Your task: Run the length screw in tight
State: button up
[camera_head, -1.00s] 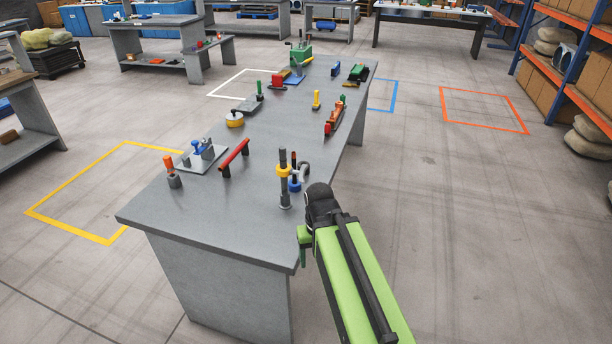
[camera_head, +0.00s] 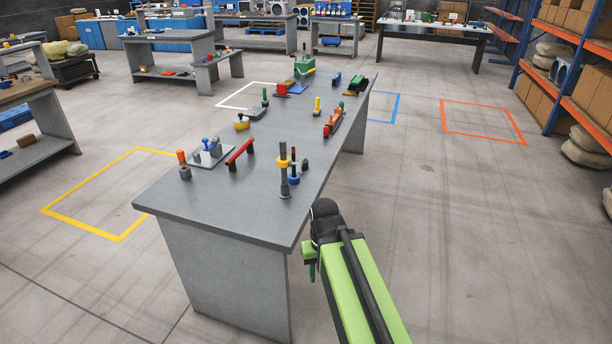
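Two upright tools stand close together near the front right corner of the grey bench (camera_head: 220,205). One is a grey post with a yellow collar (camera_head: 283,164). The other is a dark post with a blue collar (camera_head: 294,180). At this size I cannot tell which part, if any, is the length screw or how far in it sits. My green and black arm reaches up from the lower right, its black joint just off the bench's right edge. My gripper's fingers do not show; the arm may hide them.
A red bar handle (camera_head: 240,151), a grey plate with a blue-knobbed clamp (camera_head: 211,152) and an orange-topped post (camera_head: 182,160) stand to the left. A small dark rounded object (camera_head: 305,165) is right behind the posts. The floor right of the bench is clear.

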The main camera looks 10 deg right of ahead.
aim_at(300, 164)
jog(key=z, duration=0.5)
jog(key=k, duration=0.15)
jog(key=u, duration=3.3)
jog(key=k, duration=1.35)
jog(key=z, duration=1.4)
jog(key=i, duration=1.1)
jog(key=u, duration=0.15)
